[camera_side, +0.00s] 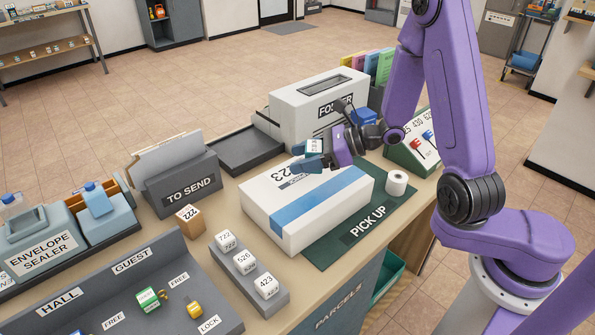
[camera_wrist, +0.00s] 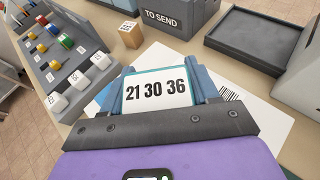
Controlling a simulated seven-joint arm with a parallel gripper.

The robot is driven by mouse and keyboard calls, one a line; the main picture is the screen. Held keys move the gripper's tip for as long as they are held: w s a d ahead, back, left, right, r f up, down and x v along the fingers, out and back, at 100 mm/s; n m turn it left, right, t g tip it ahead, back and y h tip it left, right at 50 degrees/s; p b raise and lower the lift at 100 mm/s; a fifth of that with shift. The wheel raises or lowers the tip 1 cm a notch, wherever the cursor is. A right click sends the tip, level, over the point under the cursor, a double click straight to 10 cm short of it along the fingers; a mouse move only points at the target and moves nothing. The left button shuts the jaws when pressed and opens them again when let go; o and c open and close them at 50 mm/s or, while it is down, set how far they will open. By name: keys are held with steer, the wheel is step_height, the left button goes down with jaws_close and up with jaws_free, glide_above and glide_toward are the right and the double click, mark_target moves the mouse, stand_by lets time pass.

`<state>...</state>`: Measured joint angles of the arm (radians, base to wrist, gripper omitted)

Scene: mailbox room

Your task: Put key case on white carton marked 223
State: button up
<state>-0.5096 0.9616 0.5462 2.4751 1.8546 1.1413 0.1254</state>
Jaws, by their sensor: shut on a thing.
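My gripper (camera_side: 312,157) is shut on the key case (camera_side: 314,146), a small flat piece with teal edges and a white label. In the wrist view, the key case (camera_wrist: 157,104) reads "21 30 36" and sits between the two blue fingers of my gripper (camera_wrist: 160,90). The white carton (camera_side: 330,210) has a blue stripe and the mark 223, and lies on the green PICK UP mat (camera_side: 385,220). My gripper is over the far part of its top. The carton also shows beneath my gripper in the wrist view (camera_wrist: 262,128). Whether the case touches it, I cannot tell.
A white FOLDER box (camera_side: 290,105) stands close behind the carton. A paper roll (camera_side: 396,183) is at its right. A cube rack (camera_side: 248,272) and a 222 box (camera_side: 190,219) are at its left. An empty dark tray (camera_side: 245,155) lies behind.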

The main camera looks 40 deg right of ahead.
mark_target(297, 182)
steer(key=shift+w+a+f, duration=0.2)
steer(key=shift+w+f, duration=0.5)
steer(key=shift+f, duration=0.25)
steer(key=shift+w+f, duration=0.1)
steer(key=shift+f, duration=1.45)
steer(key=shift+f, duration=0.15)
steer(key=o, duration=1.1)
